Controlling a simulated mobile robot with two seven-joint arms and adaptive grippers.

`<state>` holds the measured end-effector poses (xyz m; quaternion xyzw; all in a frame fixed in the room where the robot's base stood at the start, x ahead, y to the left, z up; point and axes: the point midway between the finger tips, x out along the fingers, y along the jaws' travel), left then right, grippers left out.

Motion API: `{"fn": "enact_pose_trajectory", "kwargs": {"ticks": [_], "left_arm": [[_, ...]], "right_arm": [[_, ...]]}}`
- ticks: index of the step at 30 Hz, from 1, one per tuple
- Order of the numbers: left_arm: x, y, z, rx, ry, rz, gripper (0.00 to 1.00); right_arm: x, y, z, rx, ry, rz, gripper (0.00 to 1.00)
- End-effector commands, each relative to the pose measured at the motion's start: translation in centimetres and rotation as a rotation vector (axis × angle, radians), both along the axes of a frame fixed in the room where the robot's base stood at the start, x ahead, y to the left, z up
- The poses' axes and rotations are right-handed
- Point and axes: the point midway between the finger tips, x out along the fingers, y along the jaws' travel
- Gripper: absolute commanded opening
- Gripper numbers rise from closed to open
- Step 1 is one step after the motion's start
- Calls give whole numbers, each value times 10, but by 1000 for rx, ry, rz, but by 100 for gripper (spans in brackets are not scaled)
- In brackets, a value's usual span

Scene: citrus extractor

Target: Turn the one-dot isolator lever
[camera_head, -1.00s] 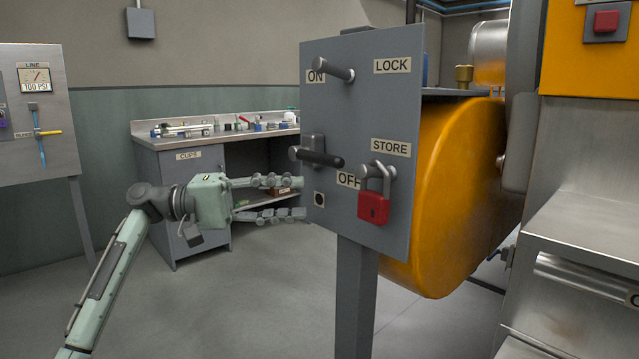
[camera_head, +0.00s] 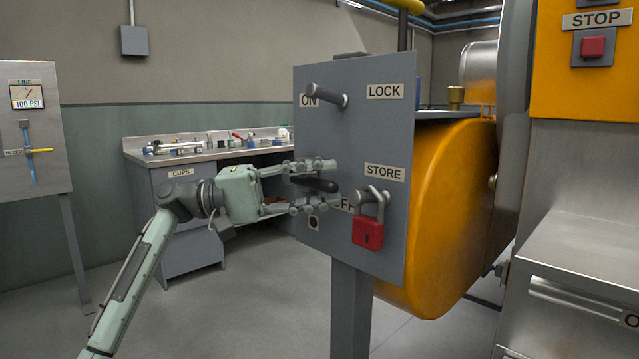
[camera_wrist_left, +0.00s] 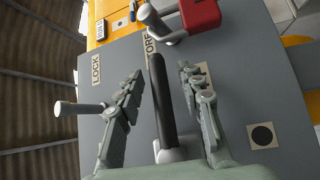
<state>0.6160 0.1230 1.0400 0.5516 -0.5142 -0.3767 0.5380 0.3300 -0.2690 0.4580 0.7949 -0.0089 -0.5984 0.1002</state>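The isolator lever (camera_head: 316,184) has a black handle and sits low on the grey panel (camera_head: 362,118), near the OFF label. A one-dot plate (camera_head: 314,223) is just below it. My left gripper (camera_head: 324,185) is open, with one finger above and one below the handle. In the left wrist view the black lever (camera_wrist_left: 161,100) lies between the two fingers (camera_wrist_left: 160,84), with a gap on each side. The gripper covers the lever's base and part of the OFF label in the head view. My right gripper is not in view.
A grey peg (camera_head: 328,95) sticks out by the ON label. A red padlock (camera_head: 368,232) hangs at STORE, right of the lever. The orange drum (camera_head: 450,200) stands behind the panel. A workbench (camera_head: 185,150) is at the back left.

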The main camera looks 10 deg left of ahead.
Motion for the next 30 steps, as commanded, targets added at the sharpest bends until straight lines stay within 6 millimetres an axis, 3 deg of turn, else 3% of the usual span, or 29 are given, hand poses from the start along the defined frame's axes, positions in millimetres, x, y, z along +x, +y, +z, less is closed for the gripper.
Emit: {"fn": "enact_pose_trajectory", "kwargs": {"ticks": [3, 12, 30], "left_arm": [[0, 0, 0, 0, 0, 0, 36], [0, 0, 0, 0, 0, 1, 0], [0, 1, 3, -37, 24, 1, 0]], "right_arm": [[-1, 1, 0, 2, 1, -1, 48], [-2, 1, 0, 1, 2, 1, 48], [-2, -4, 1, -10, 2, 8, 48]]}}
